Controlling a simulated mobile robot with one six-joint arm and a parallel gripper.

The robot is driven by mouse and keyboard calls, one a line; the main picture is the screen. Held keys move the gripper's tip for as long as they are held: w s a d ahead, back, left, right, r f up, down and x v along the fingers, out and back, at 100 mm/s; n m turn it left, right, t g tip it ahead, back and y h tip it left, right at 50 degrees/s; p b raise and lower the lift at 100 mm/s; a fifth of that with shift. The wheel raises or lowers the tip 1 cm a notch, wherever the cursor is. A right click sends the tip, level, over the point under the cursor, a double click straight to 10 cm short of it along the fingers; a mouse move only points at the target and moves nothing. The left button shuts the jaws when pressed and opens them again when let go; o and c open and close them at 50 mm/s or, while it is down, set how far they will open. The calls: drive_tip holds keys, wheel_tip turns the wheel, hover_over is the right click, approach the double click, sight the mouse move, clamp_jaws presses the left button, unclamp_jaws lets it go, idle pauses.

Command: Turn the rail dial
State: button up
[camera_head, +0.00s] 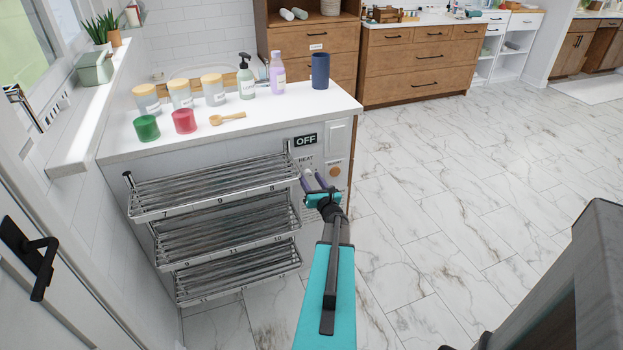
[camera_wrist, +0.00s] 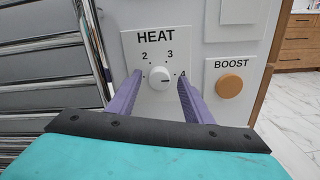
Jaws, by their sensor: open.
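The rail dial is a round white knob (camera_wrist: 160,77) on a white plate (camera_wrist: 132,46) marked HEAT, with the numbers 2, 3 and 4 visible around it. Its dark pointer mark points right, toward the 4. My gripper (camera_wrist: 157,82) is open, with one purple finger on each side of the knob in the wrist view. I cannot tell whether the fingers touch it. In the head view my gripper (camera_head: 316,182) is at the panel below the OFF sign (camera_head: 305,140), and it hides the knob there.
An orange BOOST button (camera_wrist: 229,86) sits right of the dial. The chrome towel rail (camera_head: 215,190) stands close on the left. The counter (camera_head: 255,110) above holds jars, bottles and a dark blue cup (camera_head: 320,72). The marble floor to the right is clear.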

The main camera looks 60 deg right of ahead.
drive_tip(key=shift+c, duration=0.4)
drive_tip(key=c, duration=1)
drive_tip(key=shift+s+d, duration=0.1)
drive_tip(key=shift+d, duration=0.15)
drive_tip(key=shift+a+f, duration=0.15)
drive_tip(key=shift+b, duration=0.3)
